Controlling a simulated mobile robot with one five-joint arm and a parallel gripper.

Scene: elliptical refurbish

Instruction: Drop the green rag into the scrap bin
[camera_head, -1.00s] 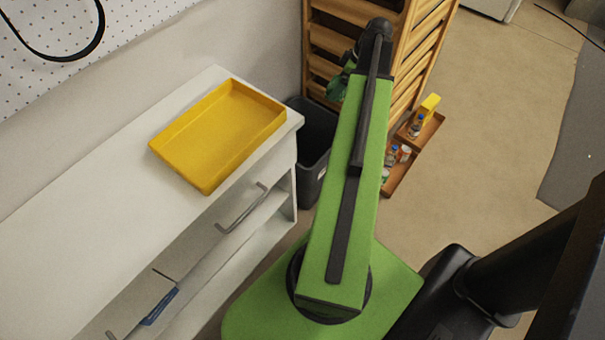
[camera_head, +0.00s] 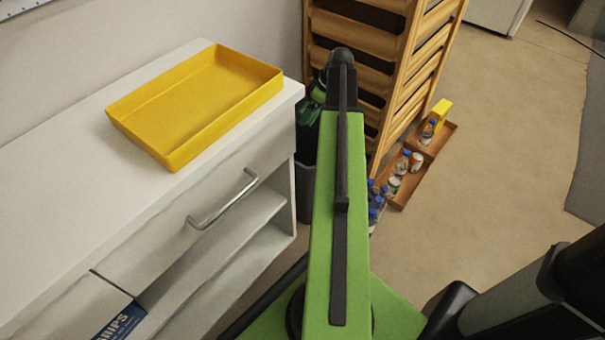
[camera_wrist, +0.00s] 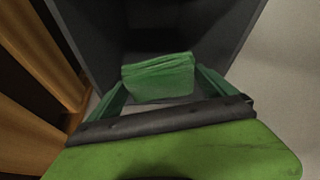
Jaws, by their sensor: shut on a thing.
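My gripper (camera_wrist: 160,88) is shut on the green rag (camera_wrist: 158,70), a folded green cloth held between its two green fingers in the wrist view. In the head view my gripper (camera_head: 309,108) shows at the far end of my arm, at the gap between cabinet and rack; the rag cannot be told apart from it there. The scrap bin (camera_head: 306,190) is a dark grey bin on the floor, largely hidden behind my arm and gripper. In the wrist view the rag is at the bin's (camera_wrist: 88,35) open mouth, with dark walls around it; its exact height is unclear.
A white cabinet (camera_head: 60,190) with a yellow tray (camera_head: 225,90) on top stands left of the bin. A wooden slatted rack (camera_head: 400,60) stands close on the right. Trays with bottles (camera_head: 410,180) lie on the floor beside it. Open floor is at right.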

